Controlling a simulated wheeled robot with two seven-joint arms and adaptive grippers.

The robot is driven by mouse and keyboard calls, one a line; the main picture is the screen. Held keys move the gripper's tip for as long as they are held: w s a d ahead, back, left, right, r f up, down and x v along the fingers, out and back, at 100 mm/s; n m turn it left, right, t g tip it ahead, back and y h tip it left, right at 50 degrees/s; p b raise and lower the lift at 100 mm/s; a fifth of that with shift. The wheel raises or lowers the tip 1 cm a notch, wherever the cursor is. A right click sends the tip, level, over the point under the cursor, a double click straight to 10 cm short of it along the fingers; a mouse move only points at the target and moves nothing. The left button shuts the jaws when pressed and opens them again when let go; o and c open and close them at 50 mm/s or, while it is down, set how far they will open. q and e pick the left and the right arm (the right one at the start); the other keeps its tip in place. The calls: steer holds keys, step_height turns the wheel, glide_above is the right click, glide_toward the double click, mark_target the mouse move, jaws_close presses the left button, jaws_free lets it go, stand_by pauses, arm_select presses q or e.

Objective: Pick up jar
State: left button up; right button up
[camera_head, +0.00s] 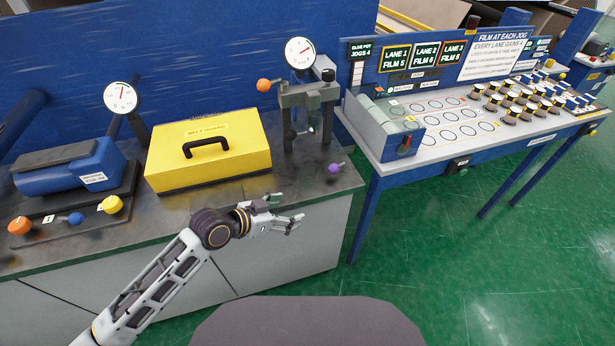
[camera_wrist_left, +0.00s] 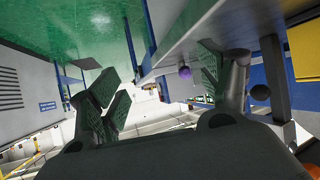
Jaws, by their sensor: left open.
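A small, clear, jar-like object (camera_head: 311,124) shows between the posts of the grey press stand (camera_head: 287,118) at the back right of the counter. It is partly hidden, and I cannot tell for sure that it is the jar. My left gripper (camera_head: 286,210) is open over the counter's front edge, in front of and below the press, well apart from it. In the left wrist view the green-padded fingers of this gripper (camera_wrist_left: 165,95) are spread with nothing between them. My right gripper is in neither view.
A yellow toolbox (camera_head: 240,165) and a blue machine (camera_head: 70,172) stand on the counter (camera_head: 165,215). A purple knob (camera_head: 334,168) sticks out beside the press; it also shows in the left wrist view (camera_wrist_left: 184,72). A blue-framed table (camera_head: 455,140) with several small rolls stands to the right.

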arm_select(q)
steer(key=t+h, duration=0.2)
glide_toward(308, 175)
steer(key=a, duration=0.1)
steer(key=a+r, duration=0.1)
steer(key=shift+w+a, duration=0.15)
steer(key=shift+a, duration=0.15)
steer(key=shift+d, duration=0.1)
steer(key=shift+p+x, duration=0.3)
steer(key=shift+x, duration=3.2)
steer(key=shift+w+d+f+p, duration=0.3)
steer(key=shift+w+d, duration=0.15)
steer(key=shift+d, duration=0.05)
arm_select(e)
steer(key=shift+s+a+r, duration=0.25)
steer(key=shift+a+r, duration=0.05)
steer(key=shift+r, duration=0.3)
arm_select(q)
steer(key=shift+w+d, duration=0.1)
